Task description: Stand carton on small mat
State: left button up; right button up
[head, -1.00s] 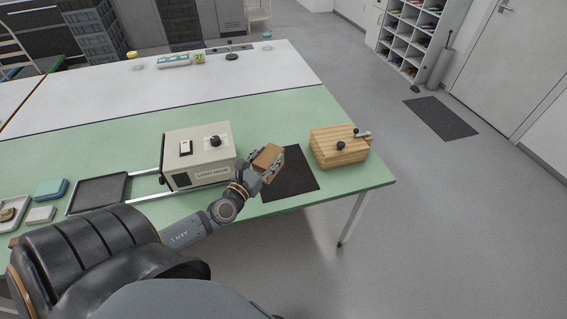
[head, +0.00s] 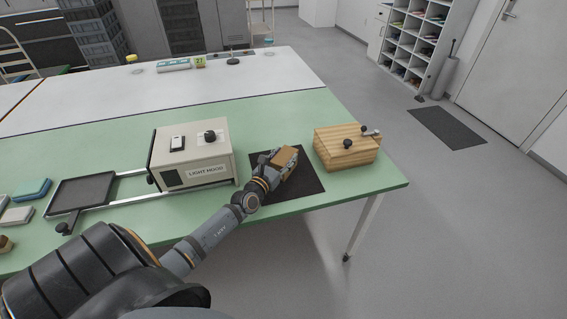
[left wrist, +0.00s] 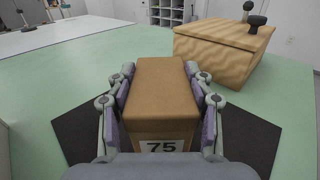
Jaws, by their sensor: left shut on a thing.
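A small brown carton (head: 286,158) is held in my left gripper (head: 274,168) over the small black mat (head: 310,183). In the left wrist view the carton (left wrist: 163,92) sits between both fingers of the gripper (left wrist: 162,105), with a label "75" on its near face. The mat (left wrist: 245,140) shows on both sides of the carton there. The carton's underside is hidden, so I cannot tell whether it touches the mat. My right gripper is not in view.
A wooden box (head: 346,149) with dark knobs stands just right of the mat. A cream "LIGHT HOOD" box (head: 195,155) stands to the left, with rails to a dark tray (head: 82,192). The green table's (head: 280,117) right edge is close beyond the wooden box.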

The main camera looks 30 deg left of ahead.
pick_arm(q)
jog(key=shift+r, duration=0.1)
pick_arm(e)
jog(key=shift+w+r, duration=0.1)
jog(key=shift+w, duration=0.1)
pick_arm(q)
jog(key=o, duration=1.4)
jog(key=shift+c, duration=0.2)
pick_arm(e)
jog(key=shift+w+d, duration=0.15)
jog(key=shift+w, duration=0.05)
pick_arm(q)
jog(key=shift+s, duration=0.15)
jog(key=s, duration=0.8)
jog(key=s+p, duration=0.1)
jog(key=s, duration=0.2)
jog(key=shift+s+d, duration=0.4)
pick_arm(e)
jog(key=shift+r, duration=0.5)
